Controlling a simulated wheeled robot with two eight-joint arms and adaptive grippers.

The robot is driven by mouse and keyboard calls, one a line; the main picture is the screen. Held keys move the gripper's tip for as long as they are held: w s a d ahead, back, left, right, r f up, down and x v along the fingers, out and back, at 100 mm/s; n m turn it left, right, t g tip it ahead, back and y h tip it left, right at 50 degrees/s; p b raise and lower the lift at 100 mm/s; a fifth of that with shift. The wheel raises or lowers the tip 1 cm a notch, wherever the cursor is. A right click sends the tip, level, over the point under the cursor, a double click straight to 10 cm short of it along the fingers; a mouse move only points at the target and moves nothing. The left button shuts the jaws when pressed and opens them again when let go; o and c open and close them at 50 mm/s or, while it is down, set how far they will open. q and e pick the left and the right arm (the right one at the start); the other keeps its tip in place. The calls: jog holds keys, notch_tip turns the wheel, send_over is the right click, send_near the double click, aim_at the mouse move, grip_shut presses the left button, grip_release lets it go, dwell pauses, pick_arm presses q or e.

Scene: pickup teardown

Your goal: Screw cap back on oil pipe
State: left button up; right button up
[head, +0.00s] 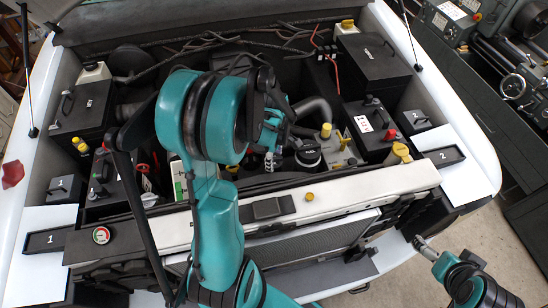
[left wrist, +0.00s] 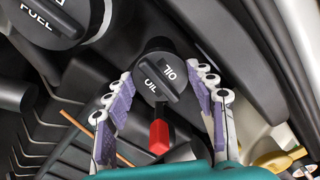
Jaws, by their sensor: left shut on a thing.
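The black oil cap (left wrist: 158,72), marked OIL, sits between the two purple-padded fingers of my left gripper (left wrist: 163,80) in the left wrist view. The fingers are shut on its sides. In the head view my left gripper (head: 271,160) reaches down into the engine bay, just left of the black FUEL cap (head: 308,157). The oil pipe is hidden beneath the cap, so I cannot tell how the cap sits on it. My right gripper (head: 426,247) is outside the bay at lower right, away from the caps; its jaw state is unclear.
The FUEL cap also shows at upper left in the left wrist view (left wrist: 45,18). A red part (left wrist: 159,137) lies close below the oil cap. The white front crossbar (head: 370,189) borders the bay. A yellow cap (head: 326,130) stands nearby. Trays marked 1 (head: 45,240) and 2 (head: 440,157) lie outside.

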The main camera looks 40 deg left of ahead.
pick_arm(q)
jog(key=m+b, duration=0.2)
jog(key=m, duration=0.5)
jog(key=shift+f, duration=0.15)
jog(key=m, duration=0.3)
jog(key=shift+m+b, duration=0.3)
jog(key=shift+b, duration=0.05)
jog(key=m, duration=0.2)
jog(key=shift+m, duration=0.4)
jog(key=o, duration=1.4)
jog(key=shift+w+d, duration=0.1)
jog(key=shift+w, duration=0.05)
